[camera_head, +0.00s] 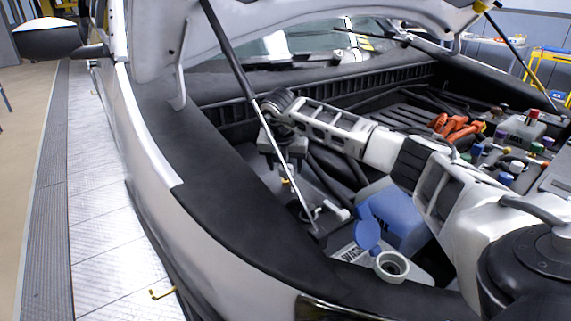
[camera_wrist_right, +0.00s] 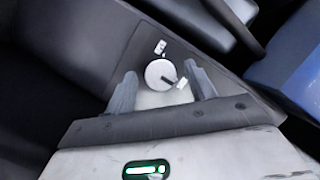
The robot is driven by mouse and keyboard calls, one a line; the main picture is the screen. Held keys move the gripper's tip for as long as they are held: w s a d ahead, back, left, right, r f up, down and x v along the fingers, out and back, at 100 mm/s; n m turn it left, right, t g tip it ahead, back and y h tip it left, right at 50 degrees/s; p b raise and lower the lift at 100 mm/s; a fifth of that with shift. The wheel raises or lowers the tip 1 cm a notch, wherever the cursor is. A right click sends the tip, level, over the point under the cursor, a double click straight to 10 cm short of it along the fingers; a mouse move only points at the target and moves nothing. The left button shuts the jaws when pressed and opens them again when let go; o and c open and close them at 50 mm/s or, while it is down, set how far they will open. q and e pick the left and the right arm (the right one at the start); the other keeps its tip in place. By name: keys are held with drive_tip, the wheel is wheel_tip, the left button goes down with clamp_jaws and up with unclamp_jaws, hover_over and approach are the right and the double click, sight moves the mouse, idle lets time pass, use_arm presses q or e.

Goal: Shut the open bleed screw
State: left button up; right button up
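A round white screw head (camera_wrist_right: 160,73) with a dark slot shows in the right wrist view, on a pale plate. The slot points toward the lower right, to a small white label (camera_wrist_right: 182,83). Another small label (camera_wrist_right: 160,47) sits above the head. My right gripper (camera_wrist_right: 164,87) is open, with one grey finger on each side of the screw head; I cannot tell whether they touch it. In the head view my right arm reaches in from the right, and its gripper (camera_head: 288,178) points down into the engine bay, partly behind the strut. My left gripper is not in view.
A thin hood strut (camera_head: 231,55) crosses in front of my right gripper. A blue tank (camera_head: 400,215) and a washer filler neck (camera_head: 391,266) with a raised blue cap (camera_head: 368,232) stand nearer. Orange parts (camera_head: 456,128) and several coloured caps lie at the right.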

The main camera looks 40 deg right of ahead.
drive_tip(key=shift+r, duration=0.1)
drive_tip(key=v, duration=1.5)
drive_tip(key=shift+a+r, duration=0.15)
drive_tip(key=shift+r, duration=0.2)
drive_tip(key=shift+s, duration=0.1)
